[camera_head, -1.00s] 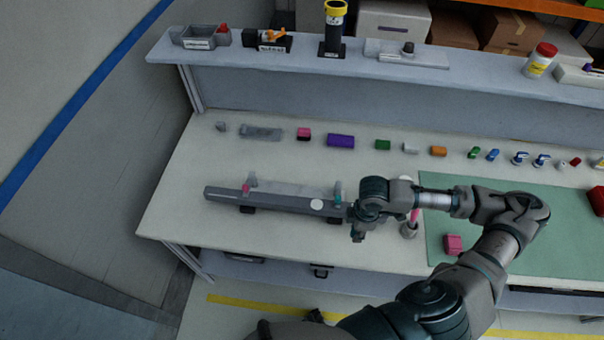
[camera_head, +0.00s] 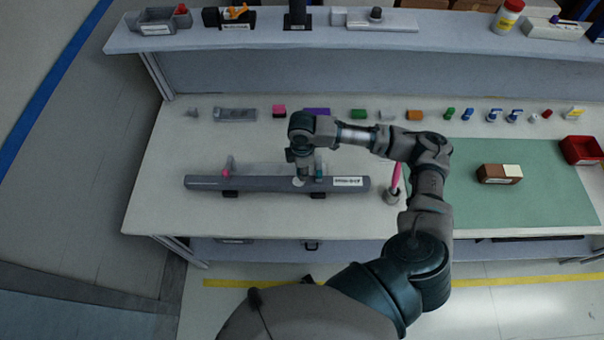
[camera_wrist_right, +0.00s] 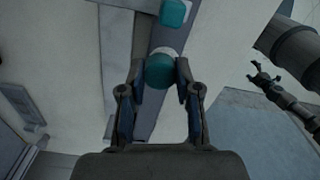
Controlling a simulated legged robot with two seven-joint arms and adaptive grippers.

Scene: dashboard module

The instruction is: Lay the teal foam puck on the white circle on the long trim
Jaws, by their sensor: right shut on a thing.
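The long trim (camera_head: 262,185) is a dark grey bar lying across the bench, with a white label at its right end. A pink block (camera_head: 227,173) and a teal block (camera_head: 319,172) stand at it. The white circle (camera_head: 298,182) shows partly below my right gripper (camera_head: 303,175). In the wrist view my right gripper (camera_wrist_right: 158,75) is shut on the teal foam puck (camera_wrist_right: 160,72), over the trim. A white rim of the circle (camera_wrist_right: 165,51) shows just past the puck. I cannot tell whether they touch. A small dark claw, probably my left gripper (camera_wrist_right: 264,79), shows at the right.
A row of small coloured blocks, including a green one (camera_head: 358,114), lies behind the trim. A cup (camera_head: 392,196) with a pink stick stands right of it. The green mat (camera_head: 540,205) holds a brown-and-white box (camera_head: 492,176) and a red bin (camera_head: 580,150).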

